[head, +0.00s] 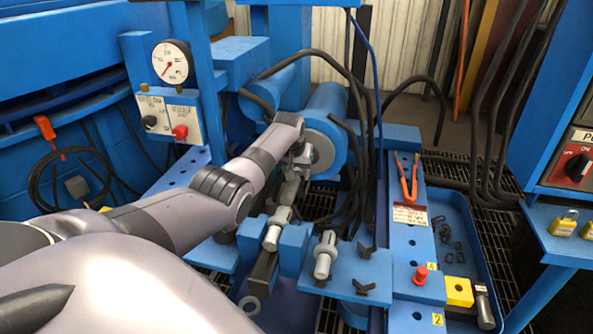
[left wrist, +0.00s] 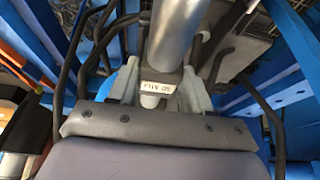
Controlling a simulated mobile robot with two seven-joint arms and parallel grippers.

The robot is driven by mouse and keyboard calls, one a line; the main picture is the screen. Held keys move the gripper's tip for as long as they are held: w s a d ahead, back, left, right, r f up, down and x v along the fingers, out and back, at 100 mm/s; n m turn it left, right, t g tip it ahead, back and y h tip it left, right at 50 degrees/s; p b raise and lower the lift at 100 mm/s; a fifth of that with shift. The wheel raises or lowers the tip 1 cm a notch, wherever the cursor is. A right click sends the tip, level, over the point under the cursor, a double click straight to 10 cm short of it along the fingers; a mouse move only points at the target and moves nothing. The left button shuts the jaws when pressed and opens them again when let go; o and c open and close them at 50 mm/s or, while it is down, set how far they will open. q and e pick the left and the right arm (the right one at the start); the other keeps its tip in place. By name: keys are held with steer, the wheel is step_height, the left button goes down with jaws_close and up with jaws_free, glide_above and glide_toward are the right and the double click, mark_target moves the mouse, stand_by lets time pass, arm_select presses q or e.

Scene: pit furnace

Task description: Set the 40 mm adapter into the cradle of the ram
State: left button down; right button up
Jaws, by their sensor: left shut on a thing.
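My left arm reaches from the left to the front of the blue ram cylinder (head: 328,125). My left gripper (head: 296,165) is beside the ram's grey round end (head: 320,152); its fingertips are partly hidden by my wrist. In the left wrist view, the gripper (left wrist: 158,90) is shut on a small grey metal piece with a white label (left wrist: 163,87), seemingly the 40 mm adapter. A thick silver cylinder (left wrist: 182,38) runs just beyond it; whether they touch, and whether the piece sits in the cradle, I cannot tell. My right gripper does not show.
Black hoses (head: 362,150) hang beside the ram. A gauge (head: 171,62) is at left. A blue tray (head: 470,235) at right holds small parts.

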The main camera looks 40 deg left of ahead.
arm_select(q)
steer(key=shift+w+f+b, duration=0.1)
steer(key=shift+f+b, duration=0.5)
steer(key=shift+f, duration=0.05)
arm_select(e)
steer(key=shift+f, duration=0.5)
arm_select(q)
steer(key=shift+c, duration=2)
jaws_free()
steer(key=shift+s+f, duration=0.2)
steer(key=shift+p+v, duration=0.7)
steer(key=shift+v, duration=0.1)
steer(key=p+v, duration=0.2)
steer(key=v, duration=0.2)
steer(key=shift+r+p, duration=0.3)
steer(key=shift+s+d+r, duration=0.15)
steer(key=shift+s+r, duration=0.05)
steer(key=shift+r, duration=0.4)
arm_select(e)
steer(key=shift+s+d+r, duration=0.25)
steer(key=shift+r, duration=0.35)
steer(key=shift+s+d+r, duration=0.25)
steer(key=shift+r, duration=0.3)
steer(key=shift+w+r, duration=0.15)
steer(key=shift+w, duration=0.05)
